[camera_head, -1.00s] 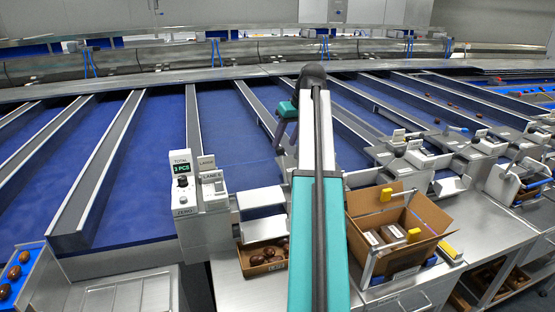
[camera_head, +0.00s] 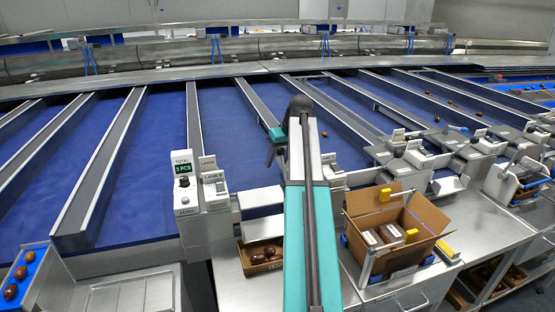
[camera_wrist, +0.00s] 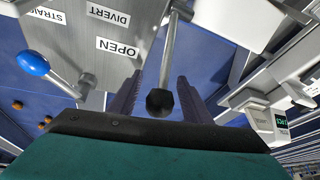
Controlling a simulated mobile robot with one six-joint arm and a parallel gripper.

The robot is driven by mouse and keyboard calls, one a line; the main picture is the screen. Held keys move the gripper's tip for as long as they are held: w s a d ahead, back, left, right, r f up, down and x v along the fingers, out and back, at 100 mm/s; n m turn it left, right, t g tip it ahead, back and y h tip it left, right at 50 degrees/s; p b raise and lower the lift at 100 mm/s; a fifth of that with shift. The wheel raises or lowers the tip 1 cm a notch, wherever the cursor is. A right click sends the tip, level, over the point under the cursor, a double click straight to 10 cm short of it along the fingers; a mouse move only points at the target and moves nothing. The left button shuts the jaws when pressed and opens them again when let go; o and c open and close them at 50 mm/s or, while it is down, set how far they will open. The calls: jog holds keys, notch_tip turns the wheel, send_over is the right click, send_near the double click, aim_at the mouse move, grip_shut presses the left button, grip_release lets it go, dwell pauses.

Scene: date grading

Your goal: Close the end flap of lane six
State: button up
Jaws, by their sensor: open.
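In the wrist view a metal lever with a black knob (camera_wrist: 160,102) stands between the two purple-grey fingers of my gripper (camera_wrist: 160,80), which is open around it. I cannot tell whether the fingers touch it. A plate beside it carries the labels "OPEN" (camera_wrist: 117,47) and "DIVERT" (camera_wrist: 108,14). A second lever with a blue knob (camera_wrist: 33,62) is at the left. In the head view my gripper (camera_head: 275,152) is partly hidden by my arm. The end flap and any lane-six label cannot be made out.
A counter unit (camera_head: 183,182) stands left of my arm. An open cardboard box (camera_head: 420,228) and a small carton of dates (camera_head: 262,257) are on the steel bench (camera_head: 480,225). Several blue lanes (camera_head: 230,125) with raised dividers run behind.

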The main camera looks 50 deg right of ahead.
jog(key=shift+f, duration=0.1)
grip_shut()
